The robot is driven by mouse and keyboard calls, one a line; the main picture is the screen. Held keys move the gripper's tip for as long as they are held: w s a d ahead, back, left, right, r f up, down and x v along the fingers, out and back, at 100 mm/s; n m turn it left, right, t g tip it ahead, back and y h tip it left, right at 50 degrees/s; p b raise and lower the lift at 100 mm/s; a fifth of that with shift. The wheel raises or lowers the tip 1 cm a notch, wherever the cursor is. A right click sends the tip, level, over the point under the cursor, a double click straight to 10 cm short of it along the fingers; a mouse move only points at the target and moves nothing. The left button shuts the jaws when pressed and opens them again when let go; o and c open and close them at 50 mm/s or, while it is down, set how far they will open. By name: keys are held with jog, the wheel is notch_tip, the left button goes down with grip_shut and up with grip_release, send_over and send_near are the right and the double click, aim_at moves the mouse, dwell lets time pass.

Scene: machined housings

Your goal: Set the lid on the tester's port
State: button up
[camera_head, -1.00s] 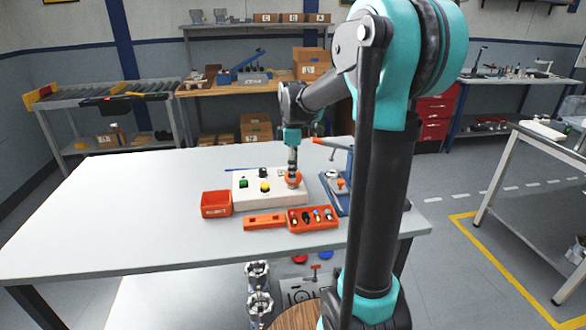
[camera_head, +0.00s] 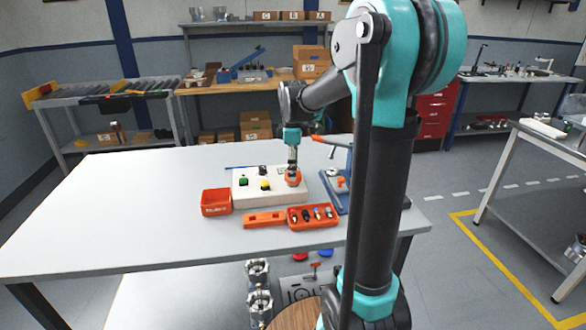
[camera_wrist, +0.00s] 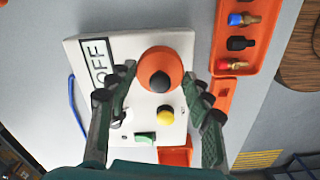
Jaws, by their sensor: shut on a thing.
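The lid is an orange round piece with a dark knob; it shows in the head view (camera_head: 294,181) and in the wrist view (camera_wrist: 158,55). My gripper (camera_head: 292,171) points down over the tester's right end. In the wrist view my gripper (camera_wrist: 158,76) has its two fingers on either side of the lid, shut on it.
An orange bin (camera_head: 215,203) stands left of the tester. An orange tray (camera_head: 301,226) with several small coloured plugs lies in front. A blue fixture with an orange-handled lever (camera_head: 338,180) stands close on the right. The table's left side (camera_head: 110,215) is clear.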

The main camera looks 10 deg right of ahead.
jog(key=shift+f, duration=0.9)
dwell(1.7)
jog(key=o, duration=1.1)
jog(key=shift+o, duration=0.4)
jog(key=o, duration=0.4)
jog(key=shift+r, duration=0.1)
jog(key=shift+r, duration=3.9)
